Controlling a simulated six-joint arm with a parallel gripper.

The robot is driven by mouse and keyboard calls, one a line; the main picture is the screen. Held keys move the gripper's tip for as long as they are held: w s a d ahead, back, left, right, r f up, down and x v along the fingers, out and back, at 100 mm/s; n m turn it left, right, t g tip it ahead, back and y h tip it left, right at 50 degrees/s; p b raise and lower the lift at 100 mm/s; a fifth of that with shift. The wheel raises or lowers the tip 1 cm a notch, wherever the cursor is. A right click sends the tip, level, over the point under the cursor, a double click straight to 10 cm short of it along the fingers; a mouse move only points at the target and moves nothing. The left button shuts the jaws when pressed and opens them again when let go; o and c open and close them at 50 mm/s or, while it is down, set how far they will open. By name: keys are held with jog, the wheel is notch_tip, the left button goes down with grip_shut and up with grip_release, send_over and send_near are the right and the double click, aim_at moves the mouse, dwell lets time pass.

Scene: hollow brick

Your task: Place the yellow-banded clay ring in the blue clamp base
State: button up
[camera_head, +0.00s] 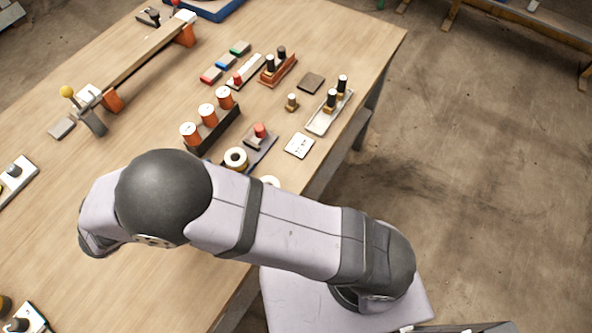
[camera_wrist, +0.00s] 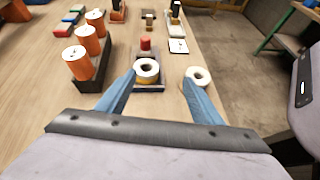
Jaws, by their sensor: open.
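The left fingertip appears beside the banded ring, the right one by the second ring. The gripper is hidden in the head view. I cannot tell for certain which base is the blue clamp.
A dark rack (camera_head: 214,134) with orange-and-white spools stands left of the rings. A white card (camera_head: 299,146) and a white tray (camera_head: 322,119) with black-topped pegs lie towards the table's right edge. Small coloured blocks (camera_head: 226,62) lie farther back.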

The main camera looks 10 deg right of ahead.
jog(key=d+m+g, duration=0.2)
jog(key=d+m, duration=0.1)
jog(key=d, duration=0.1)
jog(key=d+m+g+y, duration=0.1)
jog(key=d+m+g, duration=0.1)
jog(key=d, duration=0.3)
jog(key=d+m+g+y, duration=0.1)
jog(key=d+m+g, duration=0.2)
jog(key=d+m, duration=0.1)
jog(key=shift+d, duration=0.65)
jog(key=s+d+m+y, duration=0.5)
jog(key=d+m+y, duration=0.3)
jog(key=m, duration=0.8)
jog(key=shift+s+d, duration=0.35)
jog(key=shift+d, duration=0.85)
jog(key=shift+r, duration=0.1)
notch_tip(320, 180, up, 3)
jog(key=p, duration=0.3)
jog(key=shift+r, duration=0.1)
